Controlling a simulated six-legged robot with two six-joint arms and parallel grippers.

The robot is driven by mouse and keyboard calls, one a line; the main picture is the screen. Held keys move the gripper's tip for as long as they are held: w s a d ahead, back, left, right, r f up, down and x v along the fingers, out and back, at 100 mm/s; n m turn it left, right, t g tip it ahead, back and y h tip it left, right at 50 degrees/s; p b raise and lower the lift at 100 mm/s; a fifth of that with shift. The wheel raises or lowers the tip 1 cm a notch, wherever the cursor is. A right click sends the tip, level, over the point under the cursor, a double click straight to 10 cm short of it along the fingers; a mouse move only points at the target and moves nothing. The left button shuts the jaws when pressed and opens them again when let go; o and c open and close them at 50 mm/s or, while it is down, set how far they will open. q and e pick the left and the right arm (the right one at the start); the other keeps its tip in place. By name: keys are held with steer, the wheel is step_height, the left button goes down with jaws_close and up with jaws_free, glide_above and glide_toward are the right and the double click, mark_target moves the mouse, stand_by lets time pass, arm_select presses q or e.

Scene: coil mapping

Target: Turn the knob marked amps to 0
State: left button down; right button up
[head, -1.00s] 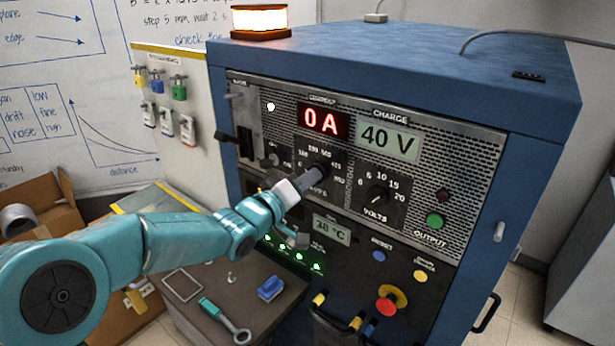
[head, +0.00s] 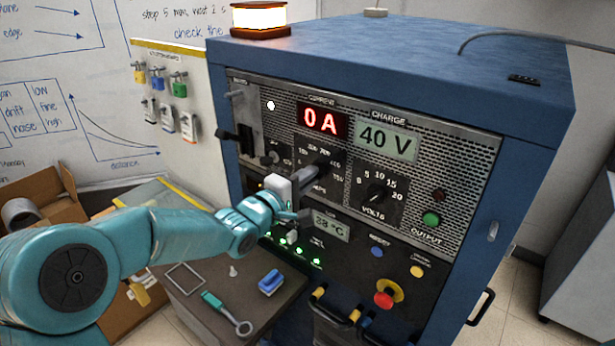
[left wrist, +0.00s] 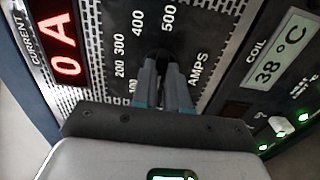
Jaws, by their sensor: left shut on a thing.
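The amps knob (head: 323,164) is a dark knob on the front panel, below the red current display (head: 322,121), which reads 0 A. It also shows in the left wrist view (left wrist: 163,54), ringed by white numbers from 100 to 500 and the word AMPS. My left gripper (head: 315,171) reaches it from the left and is shut on it. In the left wrist view its fingertips (left wrist: 163,68) hide most of the knob, so its pointer cannot be read. My right gripper is not in view.
The volts knob (head: 376,194) sits to the right, under the 40 V display (head: 387,141). A red stop button (head: 384,299) and a green output button (head: 431,219) are on the same panel.

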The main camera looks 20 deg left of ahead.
arm_select(q)
steer(key=shift+a, duration=0.15)
stand_by(0.3)
steer(key=c, duration=1.4)
jaws_free()
steer(key=shift+o, duration=1.3)
steer(key=shift+a, duration=0.1)
steer(key=b+v, duration=0.3)
steer(key=v, duration=1.3)
steer(key=shift+s+b, duration=0.2)
steer(key=shift+b, duration=0.1)
steer(key=shift+r, duration=0.1)
